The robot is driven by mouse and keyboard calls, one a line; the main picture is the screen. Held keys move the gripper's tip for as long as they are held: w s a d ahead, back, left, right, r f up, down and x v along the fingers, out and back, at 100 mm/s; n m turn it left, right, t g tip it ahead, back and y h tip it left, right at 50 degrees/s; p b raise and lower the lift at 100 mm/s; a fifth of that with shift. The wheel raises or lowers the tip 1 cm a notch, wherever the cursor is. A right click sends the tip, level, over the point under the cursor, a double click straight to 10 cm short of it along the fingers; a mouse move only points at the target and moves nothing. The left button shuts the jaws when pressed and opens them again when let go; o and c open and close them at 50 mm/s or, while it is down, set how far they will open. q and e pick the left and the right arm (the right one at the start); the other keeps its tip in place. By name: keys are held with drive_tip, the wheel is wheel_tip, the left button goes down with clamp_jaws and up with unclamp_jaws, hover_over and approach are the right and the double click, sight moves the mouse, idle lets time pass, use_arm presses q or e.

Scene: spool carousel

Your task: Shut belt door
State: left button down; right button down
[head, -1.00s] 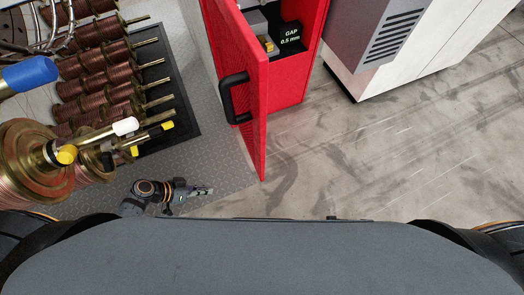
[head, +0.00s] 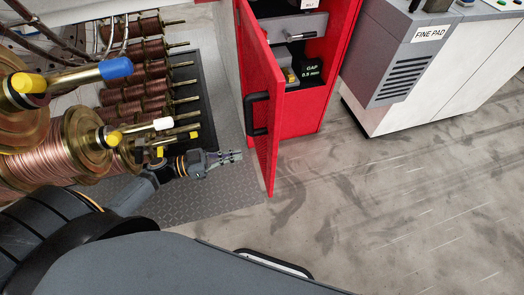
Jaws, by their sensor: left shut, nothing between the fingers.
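The belt door (head: 270,120) is a red mesh panel, hinged on the red cabinet (head: 312,105), and it stands open. Its black handle (head: 257,113) is on the side facing left. My left gripper (head: 232,156) is shut and empty, below and to the left of the handle, apart from the door in the picture. My right gripper is not in view.
Copper spools (head: 75,145) on a carousel stand at the left, with brass ends and coloured tips near my left arm. A grey and white machine (head: 405,75) stands at the right. The floor (head: 390,200) right of the door is clear.

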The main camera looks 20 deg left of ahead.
sight(271, 148)
use_arm(q)
drive_tip(key=x, duration=0.8)
drive_tip(key=shift+r+p, duration=0.1)
drive_tip(key=shift+p, duration=0.25)
drive_tip(key=shift+w+d, duration=0.3)
drive_tip(key=shift+d, duration=0.15)
drive_tip(key=shift+d, duration=0.1)
